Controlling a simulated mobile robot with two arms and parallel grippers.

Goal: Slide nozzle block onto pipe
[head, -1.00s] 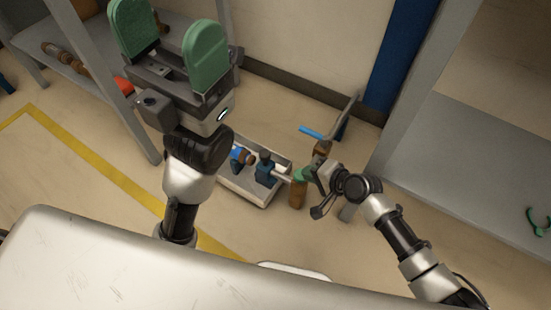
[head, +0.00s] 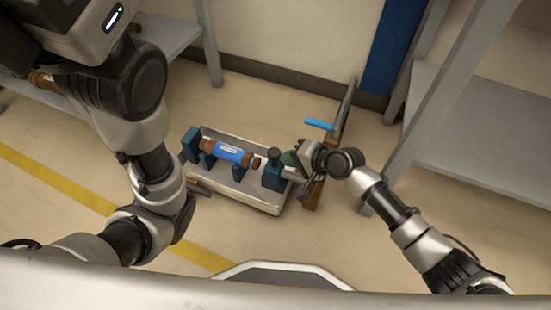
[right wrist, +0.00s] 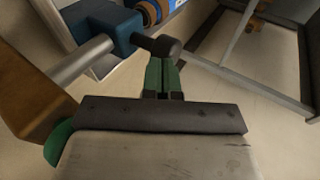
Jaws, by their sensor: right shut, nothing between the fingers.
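The dark blue nozzle block (head: 273,177) stands at the right end of the bench tray. In the right wrist view the nozzle block (right wrist: 105,33) sits around the grey pipe (right wrist: 78,63), with a dark round nozzle (right wrist: 160,45) pointing away from the pipe. In the head view the pipe (head: 292,173) runs right towards a brown wooden post. My right gripper (head: 289,158) is beside the block and pipe. In its wrist view its green fingers (right wrist: 163,75) are together and empty, close to the nozzle; contact is unclear. My left arm is at the left, its fingers out of view.
A blue cylinder meter (head: 234,153) with brown ends lies across blue supports in the grey tray (head: 268,207). The brown post (head: 312,193) and a blue-handled lever (head: 319,124) stand at its right. Grey shelves (head: 480,130) flank the scene. Floor in front is clear.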

